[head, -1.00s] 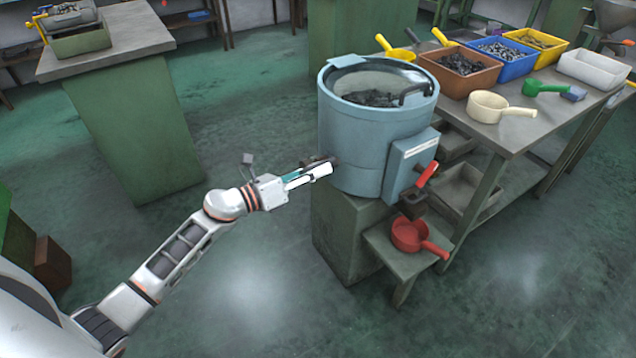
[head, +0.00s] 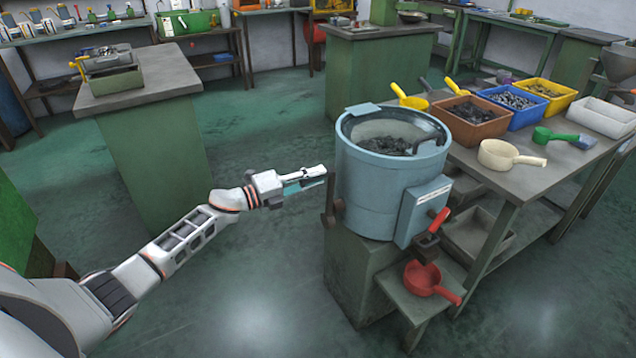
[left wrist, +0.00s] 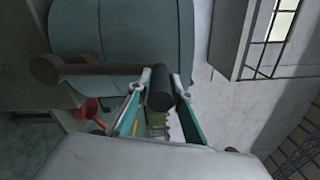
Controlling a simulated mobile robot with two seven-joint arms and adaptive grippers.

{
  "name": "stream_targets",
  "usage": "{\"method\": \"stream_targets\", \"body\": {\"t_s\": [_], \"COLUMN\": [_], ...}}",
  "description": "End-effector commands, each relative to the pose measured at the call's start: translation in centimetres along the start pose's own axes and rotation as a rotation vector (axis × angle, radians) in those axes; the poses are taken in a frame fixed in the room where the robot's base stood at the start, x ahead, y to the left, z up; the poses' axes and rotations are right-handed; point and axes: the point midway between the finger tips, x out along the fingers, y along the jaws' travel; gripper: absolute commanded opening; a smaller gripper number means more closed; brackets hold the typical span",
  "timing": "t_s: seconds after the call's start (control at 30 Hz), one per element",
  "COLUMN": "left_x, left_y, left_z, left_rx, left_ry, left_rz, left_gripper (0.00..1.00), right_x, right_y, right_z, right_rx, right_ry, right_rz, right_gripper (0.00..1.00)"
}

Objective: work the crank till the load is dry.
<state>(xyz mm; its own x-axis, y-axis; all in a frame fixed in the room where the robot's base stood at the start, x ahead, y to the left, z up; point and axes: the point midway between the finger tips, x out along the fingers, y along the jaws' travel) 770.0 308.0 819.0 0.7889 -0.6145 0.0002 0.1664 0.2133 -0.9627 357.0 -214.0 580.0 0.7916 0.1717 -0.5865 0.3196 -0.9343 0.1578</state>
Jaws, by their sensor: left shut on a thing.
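The load, dark small pieces (head: 393,145), lies inside. The crank (head: 329,205) is on the drum's left side, its dark arm pointing up from the hub. My left gripper (head: 320,177) is at the top of the crank arm. In the left wrist view its two fingers (left wrist: 160,95) are closed around the dark crank handle (left wrist: 160,90); the crank hub (left wrist: 45,69) is to the left, against the drum (left wrist: 125,35). My right gripper is not in view. Wetness of the load cannot be told.
A red scoop (head: 428,279) rests on a low shelf below the drum's red-handled outlet (head: 436,222). Floor left of the drum is clear.

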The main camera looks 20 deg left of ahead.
Motion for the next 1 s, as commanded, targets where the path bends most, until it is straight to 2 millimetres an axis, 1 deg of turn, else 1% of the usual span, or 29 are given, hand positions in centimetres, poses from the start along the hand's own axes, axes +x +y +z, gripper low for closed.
{"method": "stream_targets", "body": {"t_s": [0.03,0.2,0.6,0.63,0.67,0.7,1.0], "left_x": [0.03,0.03,0.03,0.03,0.03,0.03,-0.03], "left_y": [-0.10,-0.01,0.03,0.03,0.04,0.05,0.13], "left_z": [0.31,0.63,0.62,0.62,0.61,0.61,0.57], "left_rx": [-0.011,-0.035,-0.039,-0.039,-0.039,-0.039,-0.039], "left_ry": [-0.001,-0.001,0.000,0.000,0.001,0.001,0.001], "left_rz": [-0.002,-0.002,-0.002,-0.002,-0.001,-0.001,0.000], "left_gripper": [0.00,0.00,0.00,0.28,0.36,0.37,0.37], "right_x": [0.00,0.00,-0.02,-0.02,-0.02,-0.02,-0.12], "right_y": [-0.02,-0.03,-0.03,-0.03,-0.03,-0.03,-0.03], "right_z": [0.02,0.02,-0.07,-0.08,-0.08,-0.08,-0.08], "right_rx": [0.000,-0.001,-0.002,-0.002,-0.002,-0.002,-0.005], "right_ry": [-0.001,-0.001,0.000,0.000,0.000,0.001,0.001], "right_rz": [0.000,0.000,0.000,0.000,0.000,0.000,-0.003], "right_gripper": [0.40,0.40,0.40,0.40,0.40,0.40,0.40]}}
